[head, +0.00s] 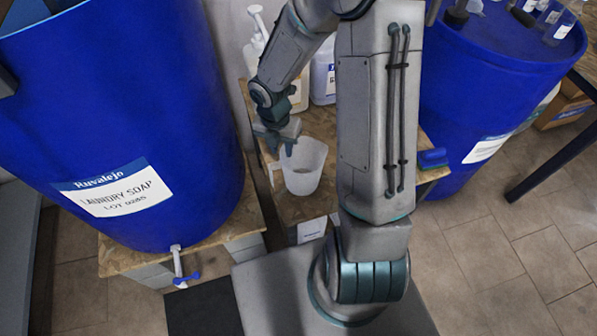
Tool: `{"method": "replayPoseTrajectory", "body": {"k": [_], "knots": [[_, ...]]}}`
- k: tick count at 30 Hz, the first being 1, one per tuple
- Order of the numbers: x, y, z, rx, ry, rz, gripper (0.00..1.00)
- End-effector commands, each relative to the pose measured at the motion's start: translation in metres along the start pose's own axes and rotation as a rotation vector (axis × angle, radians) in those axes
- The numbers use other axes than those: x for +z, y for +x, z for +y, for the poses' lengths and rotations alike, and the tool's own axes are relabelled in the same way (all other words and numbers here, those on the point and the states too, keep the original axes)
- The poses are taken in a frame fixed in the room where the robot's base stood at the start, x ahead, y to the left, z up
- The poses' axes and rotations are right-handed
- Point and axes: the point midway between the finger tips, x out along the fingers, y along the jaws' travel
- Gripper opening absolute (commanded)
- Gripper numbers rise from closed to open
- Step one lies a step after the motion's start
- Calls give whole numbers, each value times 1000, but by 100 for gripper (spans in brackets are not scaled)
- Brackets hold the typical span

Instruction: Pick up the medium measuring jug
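A translucent white measuring jug (304,169) stands upright on a wooden board stand (306,208) between the two blue drums. Its open top faces up and its handle is on the left. No other jug is clearly visible to compare its size. My gripper (279,150) points down at the jug's upper left, over the handle side. Its fingers look apart, with nothing visible between them. Whether they touch the jug or handle cannot be told from this view.
A large blue laundry soap drum (120,110) with a tap (179,268) stands close on the left. Another blue drum (480,90) stands right, with bottles on top. White containers (322,72) stand behind the jug. A blue object (433,158) lies at the stand's right end.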

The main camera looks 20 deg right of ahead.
Motion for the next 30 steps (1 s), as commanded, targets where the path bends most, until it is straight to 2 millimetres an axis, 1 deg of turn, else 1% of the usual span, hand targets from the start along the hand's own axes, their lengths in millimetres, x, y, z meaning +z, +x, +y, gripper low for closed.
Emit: {"method": "replayPoseTrajectory", "body": {"k": [1, 5, 12, 15, 18, 23, 24, 26, 27, 30], "knots": [[0, 6, 0, -1, -1, 1, 28], [0, 12, 0, -2, 1, 1, 28], [-3, 48, 0, -2, 0, 2, 28], [-2, 57, 0, -2, 0, 1, 28], [-2, 60, 0, 0, 2, 0, 28], [-2, 60, 0, 0, 2, 0, 28], [-2, 60, 0, 0, 2, 0, 22], [-2, 60, -1, 0, 2, 0, 6], [-2, 60, 0, 0, 2, 0, 0], [-2, 60, 0, 0, 2, 0, 0]]}}
